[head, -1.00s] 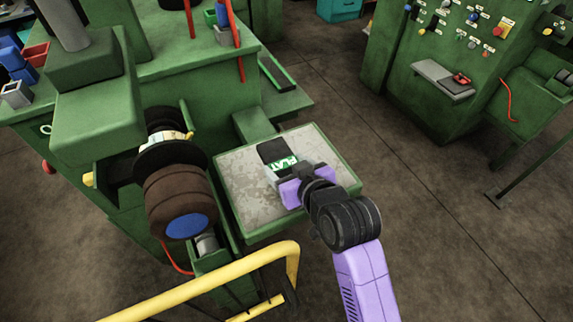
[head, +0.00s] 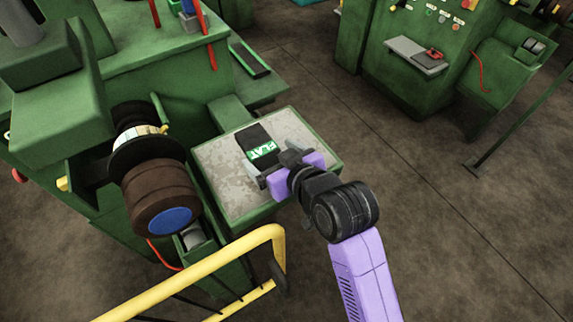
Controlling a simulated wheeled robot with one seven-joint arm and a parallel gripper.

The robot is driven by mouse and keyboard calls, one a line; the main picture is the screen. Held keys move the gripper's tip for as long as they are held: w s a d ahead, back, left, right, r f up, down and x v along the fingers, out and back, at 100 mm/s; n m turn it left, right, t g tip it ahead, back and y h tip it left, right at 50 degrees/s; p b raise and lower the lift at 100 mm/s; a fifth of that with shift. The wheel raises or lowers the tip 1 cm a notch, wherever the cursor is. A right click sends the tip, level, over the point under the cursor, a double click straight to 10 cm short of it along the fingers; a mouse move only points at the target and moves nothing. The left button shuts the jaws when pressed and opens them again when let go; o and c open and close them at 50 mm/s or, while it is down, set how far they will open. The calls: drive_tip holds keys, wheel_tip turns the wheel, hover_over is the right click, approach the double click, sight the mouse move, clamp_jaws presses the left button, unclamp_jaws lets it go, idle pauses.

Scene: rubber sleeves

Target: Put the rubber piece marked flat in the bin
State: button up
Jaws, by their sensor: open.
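The black rubber piece (head: 255,138) with a green and white label reading FLAT lies on the worn grey top of a small green-edged table (head: 221,180). Its label end points toward my gripper (head: 275,168). My gripper is open and empty, with its grey fingers spread just in front of the label end. I cannot tell its height above the table or whether it touches the piece. No bin can be clearly made out in the head view.
A green machine with a brown roller (head: 160,195) stands close on the left of the table. A yellow rail (head: 205,268) runs across the front. A green control cabinet (head: 405,60) stands at the back right. Open floor (head: 440,190) lies to the right.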

drive_tip(key=v, duration=0.9)
drive_tip(key=shift+b, duration=0.35)
drive_tip(key=s+d+f+m+t+h, duration=0.35)
drive_tip(key=s+d+f+m, duration=0.25)
drive_tip(key=s+d+f, duration=0.45)
drive_tip(key=s+d+r+h, duration=0.1)
drive_tip(key=s+d+r, duration=0.2)
drive_tip(key=s, duration=0.6)
drive_tip(key=s+d+r+t+h, duration=0.1)
drive_tip(key=s+d+r+h, duration=0.1)
drive_tip(key=s+d, duration=0.4)
drive_tip(key=s, duration=0.3)
drive_tip(key=shift+s+d+r+m, duration=0.15)
drive_tip(key=shift+s+r+m, duration=0.25)
drive_tip(key=shift+o, duration=0.4)
drive_tip(key=shift+s+d+r, duration=0.15)
drive_tip(key=shift+s+r, duration=0.2)
drive_tip(key=shift+s, duration=0.05)
drive_tip(key=shift+w, duration=0.15)
